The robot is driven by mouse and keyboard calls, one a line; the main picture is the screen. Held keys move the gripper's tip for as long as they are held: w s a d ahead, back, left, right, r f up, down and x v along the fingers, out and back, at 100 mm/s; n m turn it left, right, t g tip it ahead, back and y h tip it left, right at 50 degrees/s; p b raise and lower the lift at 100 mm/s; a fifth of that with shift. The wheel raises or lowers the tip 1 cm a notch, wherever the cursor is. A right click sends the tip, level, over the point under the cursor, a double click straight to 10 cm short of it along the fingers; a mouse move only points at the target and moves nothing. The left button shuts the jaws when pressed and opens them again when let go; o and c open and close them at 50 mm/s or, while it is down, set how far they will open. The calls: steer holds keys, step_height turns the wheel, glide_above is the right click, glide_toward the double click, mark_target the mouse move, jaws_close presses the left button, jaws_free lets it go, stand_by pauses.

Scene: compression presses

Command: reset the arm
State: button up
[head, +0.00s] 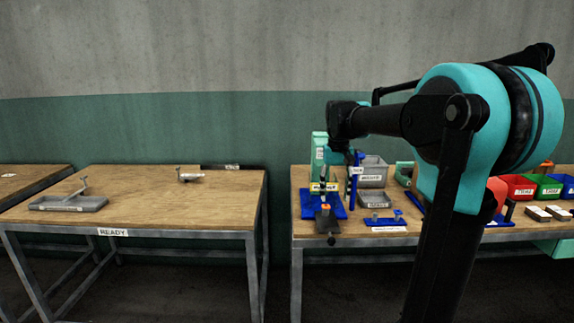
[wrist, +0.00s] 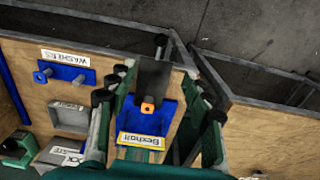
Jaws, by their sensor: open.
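My gripper (wrist: 160,78) is open in the wrist view, its two fingers spread to either side with no object held between them. Beyond the gap is a press with a blue base (wrist: 168,115), a dark bar, a small orange part (wrist: 147,107) and a yellow label. In the head view my arm arches over the right table, and its wrist end hangs near the teal press (head: 319,150). The fingertips are hard to make out there. The press's blue base (head: 308,206) stands on the table's left part.
The right table (head: 303,233) also holds grey bins (head: 372,172), a blue fixture (head: 385,218), and red (head: 519,187) and green (head: 546,187) bins. The left table (head: 150,212), labelled READY, bears a grey tray fixture (head: 68,204) and a small part (head: 190,176). A gap separates the tables.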

steer(key=s+d+f+t, duration=0.2)
steer(key=s+f, duration=0.8)
steer(key=f, duration=0.1)
steer(key=s+d+f+t, duration=0.2)
steer(key=s+f, duration=0.9)
steer(key=f, duration=0.1)
steer(key=shift+s+f, duration=0.25)
steer(key=shift+s, duration=0.05)
